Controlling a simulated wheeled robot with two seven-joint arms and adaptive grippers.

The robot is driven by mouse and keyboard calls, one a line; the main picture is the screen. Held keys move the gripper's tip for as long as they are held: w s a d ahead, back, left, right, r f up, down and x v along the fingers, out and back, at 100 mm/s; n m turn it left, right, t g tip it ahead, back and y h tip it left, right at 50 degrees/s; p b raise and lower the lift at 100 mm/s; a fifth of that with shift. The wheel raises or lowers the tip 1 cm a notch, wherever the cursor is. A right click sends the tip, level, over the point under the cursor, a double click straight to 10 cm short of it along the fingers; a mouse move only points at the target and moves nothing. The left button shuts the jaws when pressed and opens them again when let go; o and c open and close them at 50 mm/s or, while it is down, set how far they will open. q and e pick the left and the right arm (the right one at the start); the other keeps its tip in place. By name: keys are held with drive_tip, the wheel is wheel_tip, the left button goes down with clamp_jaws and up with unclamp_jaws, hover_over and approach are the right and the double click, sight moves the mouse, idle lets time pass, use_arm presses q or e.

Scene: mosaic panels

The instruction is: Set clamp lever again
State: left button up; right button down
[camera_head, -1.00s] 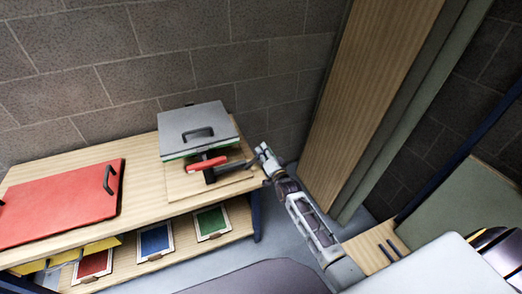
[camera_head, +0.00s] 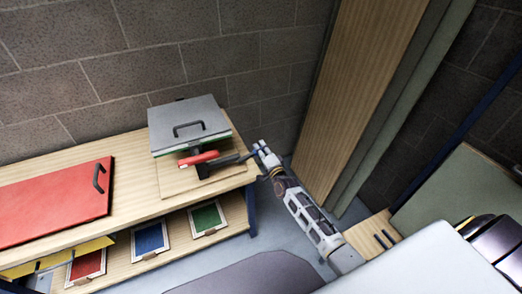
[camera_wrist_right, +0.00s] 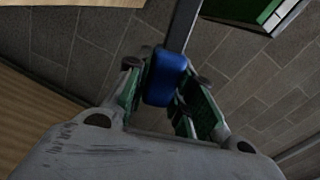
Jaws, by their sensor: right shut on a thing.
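The clamp has a red arm (camera_head: 199,158) on a dark base, on a wooden board (camera_head: 178,186) in front of a grey press plate (camera_head: 187,122) with a black handle. A dark lever bar (camera_head: 229,160) runs right from it to my right gripper (camera_head: 258,151). In the right wrist view, the lever's metal bar (camera_wrist_right: 183,25) ends in a blue grip (camera_wrist_right: 167,78). That grip sits between the fingers of my right gripper (camera_wrist_right: 164,98), which is shut on it. My left gripper is not in view.
A red panel (camera_head: 60,200) with a handle lies at the left of the wooden table (camera_head: 135,150). Red, blue (camera_head: 150,238) and green (camera_head: 206,218) panels lie on the shelf below.

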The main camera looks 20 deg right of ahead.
drive_tip(key=shift+f, duration=0.15)
drive_tip(key=c, duration=1.3)
unclamp_jaws()
drive_tip(key=shift+o, duration=0.5)
drive_tip(key=shift+s, duration=0.25)
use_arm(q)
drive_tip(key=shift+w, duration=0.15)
use_arm(e)
drive_tip(key=s, duration=1.1)
drive_tip(key=shift+s+d, duration=0.25)
